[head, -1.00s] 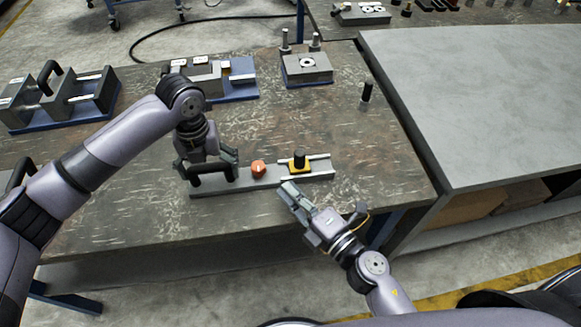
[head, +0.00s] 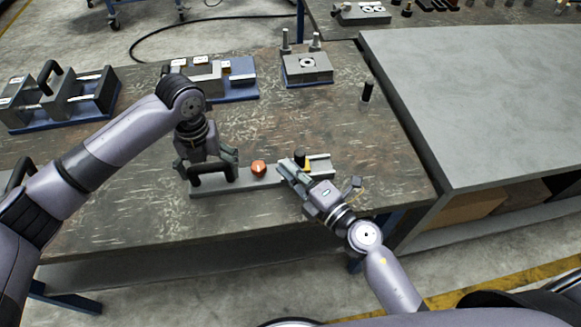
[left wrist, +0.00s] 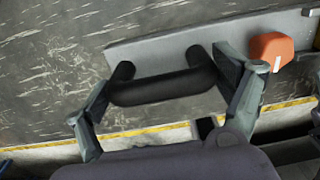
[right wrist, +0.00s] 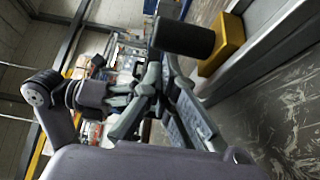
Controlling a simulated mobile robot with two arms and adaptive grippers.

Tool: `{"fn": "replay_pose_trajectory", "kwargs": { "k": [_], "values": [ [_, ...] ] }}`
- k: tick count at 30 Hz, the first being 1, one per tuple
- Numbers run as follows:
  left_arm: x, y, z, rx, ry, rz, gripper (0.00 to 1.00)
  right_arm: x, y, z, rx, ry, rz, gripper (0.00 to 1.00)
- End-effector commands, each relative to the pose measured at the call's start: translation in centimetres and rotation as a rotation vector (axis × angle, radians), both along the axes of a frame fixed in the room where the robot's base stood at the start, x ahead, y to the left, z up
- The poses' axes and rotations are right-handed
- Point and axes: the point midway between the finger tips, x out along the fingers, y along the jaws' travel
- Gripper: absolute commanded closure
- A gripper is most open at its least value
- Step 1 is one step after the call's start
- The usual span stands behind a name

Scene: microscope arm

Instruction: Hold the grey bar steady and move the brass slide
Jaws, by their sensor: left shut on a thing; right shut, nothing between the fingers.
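The grey bar (head: 240,185) lies near the table's front edge. Its black handle (left wrist: 165,88) is at its left end. My left gripper (head: 209,165) is shut around this handle, one finger at each end of it. The brass slide (head: 307,164) sits in the rail at the bar's right end and carries an upright black knob (head: 299,154). In the right wrist view the yellow slide (right wrist: 228,42) and black knob (right wrist: 183,38) show close up. My right gripper (head: 287,170) is shut and empty beside the slide's near left side, partly hiding it. Whether it touches is unclear.
An orange knob (head: 258,167) stands on the bar between handle and slide. Blue-based fixtures (head: 240,88) and a grey block with posts (head: 307,70) stand farther back. A black cylinder (head: 367,92) stands at right. The table between is clear.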

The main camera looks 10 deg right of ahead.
Motion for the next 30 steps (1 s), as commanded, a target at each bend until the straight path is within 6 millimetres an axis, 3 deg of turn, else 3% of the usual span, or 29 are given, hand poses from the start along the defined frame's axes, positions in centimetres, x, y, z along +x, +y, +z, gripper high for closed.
{"fn": "replay_pose_trajectory", "kwargs": {
  "k": [5, 16, 30],
  "values": [
    [0.1, -0.1, 0.2, -0.003, -0.003, 0.000, 0.73, 0.0, -0.5, 0.0, -0.003, 0.001, -0.001, 1.00],
    [0.1, 0.0, 0.2, -0.001, -0.002, 0.000, 0.73, -0.1, -6.0, -0.1, -0.003, 0.002, -0.004, 1.00],
    [0.1, 0.0, 0.2, -0.001, -0.002, -0.001, 0.73, -0.1, -6.0, 0.0, -0.001, 0.000, -0.005, 1.00]
  ]
}}
